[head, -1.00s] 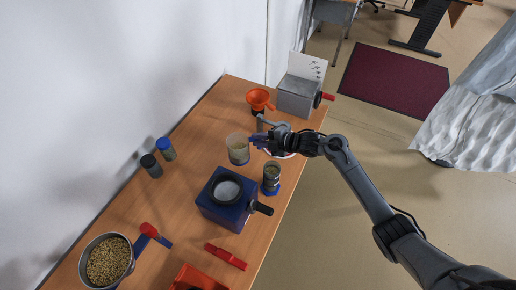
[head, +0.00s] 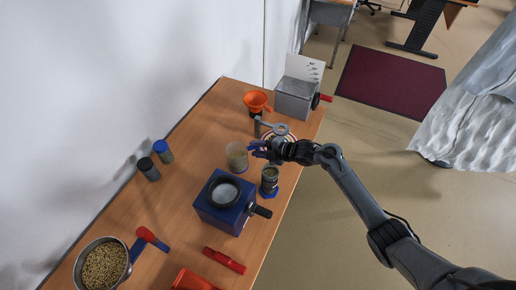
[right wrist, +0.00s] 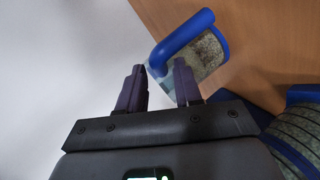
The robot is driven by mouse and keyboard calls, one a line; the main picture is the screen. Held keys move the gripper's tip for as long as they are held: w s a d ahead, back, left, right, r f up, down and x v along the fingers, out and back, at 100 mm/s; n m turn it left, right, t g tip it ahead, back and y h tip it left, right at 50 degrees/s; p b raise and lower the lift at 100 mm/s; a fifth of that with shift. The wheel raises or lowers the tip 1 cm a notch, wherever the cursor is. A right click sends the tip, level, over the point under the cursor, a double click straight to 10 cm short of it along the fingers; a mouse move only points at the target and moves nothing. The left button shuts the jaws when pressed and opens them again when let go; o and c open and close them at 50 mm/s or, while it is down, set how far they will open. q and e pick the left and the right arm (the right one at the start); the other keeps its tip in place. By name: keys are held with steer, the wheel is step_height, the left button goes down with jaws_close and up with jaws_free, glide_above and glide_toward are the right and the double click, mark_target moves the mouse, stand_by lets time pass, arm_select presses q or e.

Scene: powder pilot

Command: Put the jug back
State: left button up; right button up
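The jug (head: 237,156) is a clear cup with pale powder in it, standing upright on the wooden table. In the right wrist view the jug (right wrist: 208,57) shows its blue rim and blue handle just beyond my fingertips. My right gripper (head: 257,149) is at the jug's right side in the head view, and its two fingers stand apart in the right wrist view (right wrist: 160,80). The handle is close to the fingertips; I cannot tell whether they touch. My left gripper is not in view. A round ringed pad (head: 282,136) lies just behind my right gripper, partly covered by it.
A blue grinder (head: 222,208) with a black handle stands in front, and a jar with a blue base (head: 269,180) is close to my right gripper. An orange funnel (head: 256,101) and a grey crank box (head: 295,98) stand behind.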

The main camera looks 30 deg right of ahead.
steer(key=shift+o, duration=0.6)
steer(key=shift+r, duration=0.2)
steer(key=p+v, duration=0.1)
steer(key=v, duration=1.1)
steer(key=shift+p, duration=0.35)
